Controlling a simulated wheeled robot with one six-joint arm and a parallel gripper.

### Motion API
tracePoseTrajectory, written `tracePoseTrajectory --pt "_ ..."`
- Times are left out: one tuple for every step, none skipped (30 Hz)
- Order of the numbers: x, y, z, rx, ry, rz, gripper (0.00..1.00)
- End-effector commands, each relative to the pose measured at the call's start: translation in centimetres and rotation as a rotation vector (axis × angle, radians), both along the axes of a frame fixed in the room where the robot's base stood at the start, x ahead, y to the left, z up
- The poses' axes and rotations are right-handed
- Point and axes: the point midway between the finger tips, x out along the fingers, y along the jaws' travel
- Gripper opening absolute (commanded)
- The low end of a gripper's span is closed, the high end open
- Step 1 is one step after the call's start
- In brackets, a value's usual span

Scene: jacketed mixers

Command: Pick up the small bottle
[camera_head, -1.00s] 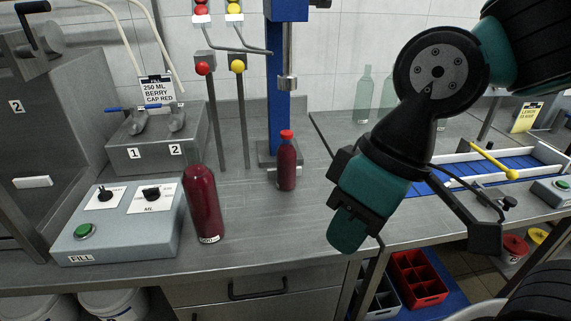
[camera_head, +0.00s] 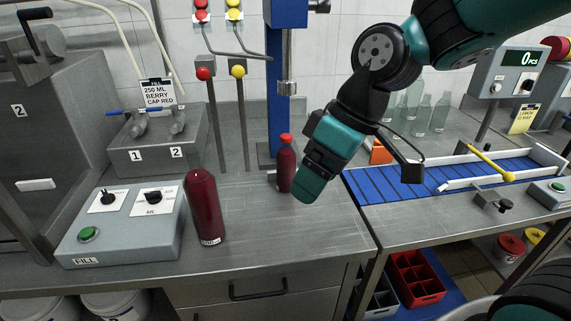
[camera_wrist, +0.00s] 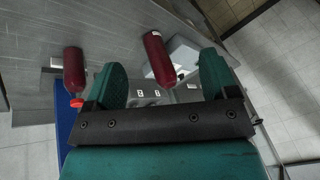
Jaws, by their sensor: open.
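The small bottle (camera_head: 286,168), dark red with a red cap, stands upright on the steel bench in front of the blue column. It also shows at the left of the wrist view (camera_wrist: 73,70), outside the jaws. A taller dark red bottle (camera_head: 206,208) without a visible cap stands nearer, beside the control box; in the wrist view (camera_wrist: 158,58) it appears between the fingers, farther off. My gripper (camera_head: 310,186) is just right of the small bottle and overlaps its lower right edge in the head view. In the wrist view its teal fingers (camera_wrist: 160,82) are apart and empty.
The FILL control box (camera_head: 120,225) stands at the left. Behind the small bottle rises the blue column (camera_head: 280,90). A blue conveyor (camera_head: 400,182) with white rails and clear bottles (camera_head: 440,112) is at the right. The bench front is clear.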

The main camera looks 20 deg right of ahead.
Motion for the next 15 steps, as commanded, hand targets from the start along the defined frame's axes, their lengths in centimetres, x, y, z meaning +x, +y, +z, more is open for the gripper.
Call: tracePoseTrajectory --pt "3.5 -1.3 0.0 0.012 -0.024 0.014 0.79" --pt "5.4 -2.0 -0.2 0.018 -0.050 0.032 0.79" --pt "7.8 -3.2 -0.7 0.025 -0.082 0.053 0.79" --pt "9.6 -4.1 -1.2 0.029 -0.107 0.069 0.79" --pt "11.2 -5.1 -1.8 0.033 -0.131 0.084 0.79" --pt "13.1 -6.5 -2.5 0.036 -0.165 0.105 0.79" --pt "14.5 -7.6 -3.1 0.037 -0.189 0.118 0.79" --pt "15.6 -8.7 -3.8 0.037 -0.211 0.131 0.79" --pt "17.0 -10.0 -4.7 0.037 -0.240 0.146 0.79" --pt "17.8 -10.9 -5.3 0.036 -0.259 0.157 0.79" --pt "18.5 -11.7 -5.9 0.035 -0.276 0.167 0.79" --pt "19.3 -12.7 -6.5 0.033 -0.295 0.177 0.79" --pt "19.8 -13.2 -7.0 0.032 -0.308 0.185 0.79" --pt "20.2 -13.8 -7.3 0.029 -0.319 0.191 0.79" --pt "20.5 -14.3 -7.8 0.028 -0.331 0.197 0.79"
